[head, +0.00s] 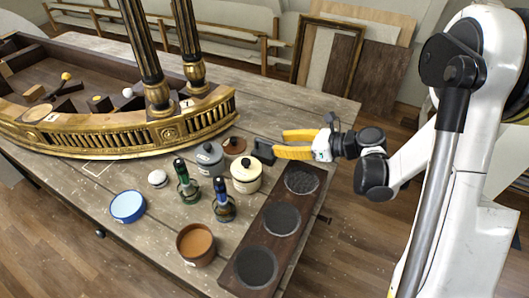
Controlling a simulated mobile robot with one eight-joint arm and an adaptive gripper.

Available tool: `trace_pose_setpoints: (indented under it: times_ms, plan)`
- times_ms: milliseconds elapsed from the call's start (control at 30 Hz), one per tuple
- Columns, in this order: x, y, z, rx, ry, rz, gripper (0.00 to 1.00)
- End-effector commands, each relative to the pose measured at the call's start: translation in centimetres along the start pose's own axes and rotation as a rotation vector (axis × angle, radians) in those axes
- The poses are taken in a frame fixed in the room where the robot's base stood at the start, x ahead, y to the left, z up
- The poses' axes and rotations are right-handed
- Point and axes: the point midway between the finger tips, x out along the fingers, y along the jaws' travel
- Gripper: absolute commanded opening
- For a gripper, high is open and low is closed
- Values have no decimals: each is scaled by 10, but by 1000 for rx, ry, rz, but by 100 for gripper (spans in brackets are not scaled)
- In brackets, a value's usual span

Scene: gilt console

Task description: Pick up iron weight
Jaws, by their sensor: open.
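A small dark grey, blocky object (264,151), which looks like the iron weight, sits on the grey plank table (165,225) near its right side. My gripper (279,144) comes in from the right with two yellow fingers spread apart and nothing visible between them. The fingertips are just right of the dark object, and the lower one is close to its right end. I cannot tell whether they touch it or how high they are above the table.
A cream lidded pot (246,177), a grey lidded pot (208,160) and a brown round piece (234,146) stand close by. A dark board (264,220) with three round discs lies in front. Bottles, a blue dish (127,207) and a terracotta bowl (195,245) stand left. The gilt console (130,138) fills the back left.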

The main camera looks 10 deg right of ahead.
Motion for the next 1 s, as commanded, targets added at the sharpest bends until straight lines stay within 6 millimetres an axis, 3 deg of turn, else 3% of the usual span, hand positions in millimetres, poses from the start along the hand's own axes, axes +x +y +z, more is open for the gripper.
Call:
trace_pose_setpoints:
  times_ms: [267, 533, 800, 933, 1000]
  plan:
    - [24, -1, -1, -2, 1, 0, 40]
    - [64, -2, -2, -3, 1, 0, 40]
    - [68, -3, 0, -2, 1, -3, 39]
    - [68, -3, 0, -2, 1, -3, 0]
    - [68, -3, 0, -3, 1, -3, 0]
